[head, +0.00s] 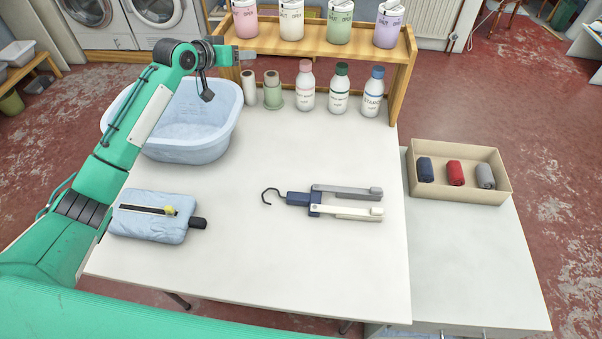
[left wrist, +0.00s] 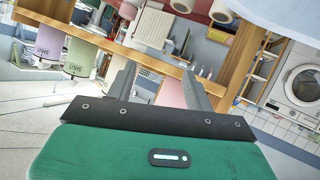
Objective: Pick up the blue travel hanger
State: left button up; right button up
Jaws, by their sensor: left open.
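The blue travel hanger (head: 299,199) lies flat in the middle of the white table in the head view. Its dark hook points left, and its grey and white arms are folded to the right, side by side. My left gripper (head: 246,55) is high at the back left, by the left end of the wooden shelf, well away from the hanger. In the left wrist view the left gripper (left wrist: 160,82) has its two fingers apart with no object between them. The hanger does not show in that view. My right gripper is in neither view.
Several bottles stand under the wooden shelf (head: 404,72). A tray (head: 460,193) with three rolls is at right. Table around the hanger is clear.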

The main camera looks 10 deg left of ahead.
pick_arm(q)
jog(key=s+d+f+m+g+h, duration=0.1)
jog(key=s+d+m+g, duration=0.25)
jog(key=d, duration=0.65)
jog(key=m+g+y, duration=0.7)
jog(key=m+g, duration=0.1)
jog(key=m, duration=0.4)
send_over(303, 196)
jog(key=shift+n, duration=0.25)
jog(key=f, duration=1.6)
jog(key=shift+w+d+f, duration=0.1)
jog(key=shift+w, duration=0.3)
jog(key=shift+s+f, duration=0.2)
jog(key=shift+f, duration=1.2)
jog(key=shift+s+f, duration=0.15)
jog(key=shift+f, duration=1.2)
jog(key=shift+c, duration=0.4)
jog(key=c, duration=1)
